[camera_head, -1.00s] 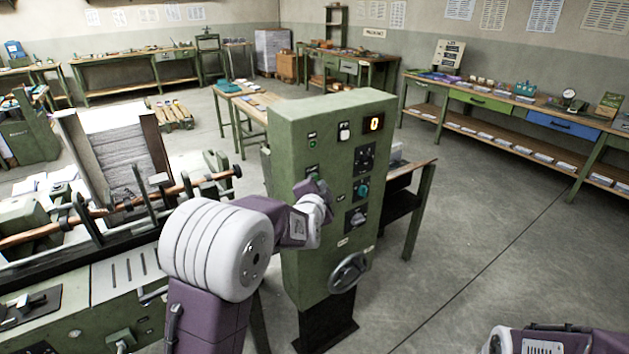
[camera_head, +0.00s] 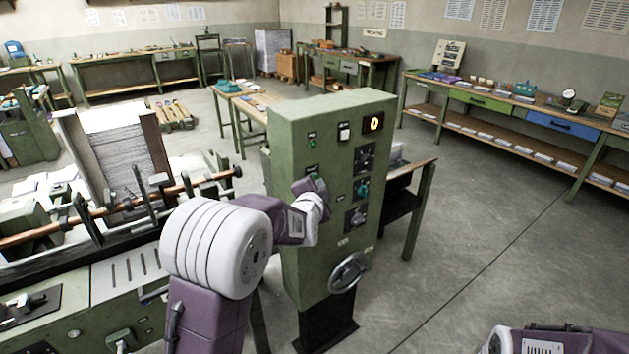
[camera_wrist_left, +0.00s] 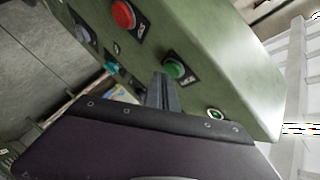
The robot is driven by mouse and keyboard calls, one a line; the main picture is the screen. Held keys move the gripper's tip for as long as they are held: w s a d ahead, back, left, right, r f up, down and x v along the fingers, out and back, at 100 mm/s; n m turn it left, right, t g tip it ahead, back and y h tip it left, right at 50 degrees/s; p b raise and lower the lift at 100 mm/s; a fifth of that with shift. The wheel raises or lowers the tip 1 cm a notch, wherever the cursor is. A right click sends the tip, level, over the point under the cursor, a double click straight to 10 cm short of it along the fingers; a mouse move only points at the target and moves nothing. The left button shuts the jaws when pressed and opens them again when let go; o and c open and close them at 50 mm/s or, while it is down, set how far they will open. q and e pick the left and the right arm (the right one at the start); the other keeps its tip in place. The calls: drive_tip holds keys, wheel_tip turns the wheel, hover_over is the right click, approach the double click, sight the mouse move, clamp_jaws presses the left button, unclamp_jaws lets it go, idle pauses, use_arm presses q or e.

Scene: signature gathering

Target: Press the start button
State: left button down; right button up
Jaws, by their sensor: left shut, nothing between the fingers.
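A green control cabinet (camera_head: 330,125) stands in the middle of the head view, its front panel carrying buttons, dials and a lit orange display (camera_head: 373,123). My left gripper (camera_head: 311,185) is shut and empty in front of the panel's left side. In the left wrist view, its closed fingers (camera_wrist_left: 161,88) point at the panel beside a round green button (camera_wrist_left: 174,69). A red button (camera_wrist_left: 123,14) is farther up and left. I cannot tell whether the fingertips touch the panel. The button labels are too small to read. The gripper hides part of the panel in the head view.
A machine with a long bar (camera_head: 120,205) fills the left side. A handwheel (camera_head: 349,272) sticks out low on the cabinet. A workbench (camera_head: 520,110) runs along the right wall. The floor (camera_head: 470,230) right of the cabinet is clear. Part of my right arm shows at lower right.

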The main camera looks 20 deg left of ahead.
use_arm(q)
drive_tip(key=shift+w+a, duration=0.35)
drive_tip(key=shift+a, duration=0.05)
idle(0.9)
drive_tip(key=shift+s+d, duration=0.1)
drive_tip(key=shift+d, duration=0.05)
drive_tip(key=shift+s+d, duration=0.45)
drive_tip(key=shift+d, duration=0.1)
drive_tip(key=s+d, duration=0.1)
drive_tip(key=d, duration=0.1)
drive_tip(key=s+d+p, duration=0.1)
drive_tip(key=s+d, duration=0.1)
drive_tip(key=shift+p, duration=0.3)
drive_tip(key=shift+a, duration=0.1)
idle(0.7)
